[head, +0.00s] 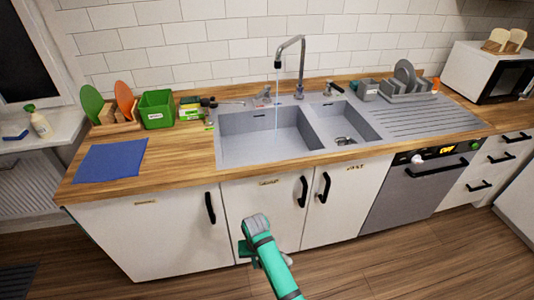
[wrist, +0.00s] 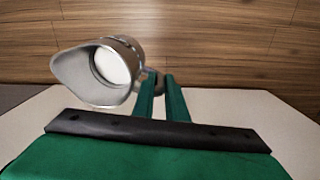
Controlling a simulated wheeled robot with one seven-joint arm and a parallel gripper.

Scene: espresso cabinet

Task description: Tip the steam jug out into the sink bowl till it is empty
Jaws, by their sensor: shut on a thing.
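The steam jug (wrist: 116,60) is a shiny metal jug with a wide spout, in the wrist view. Its mouth faces the camera, and white contents show inside. My gripper (wrist: 160,84) has two green fingers closed at the jug's right side; the handle there is mostly hidden.
The tap (head: 298,52) runs a thin stream into the left bowl. A blue mat (head: 111,160), a green box (head: 157,109) and a plate rack (head: 110,118) stand left. A ribbed drainer (head: 425,115) lies right. The wooden counter edge (head: 200,178) and black door handles project ahead.

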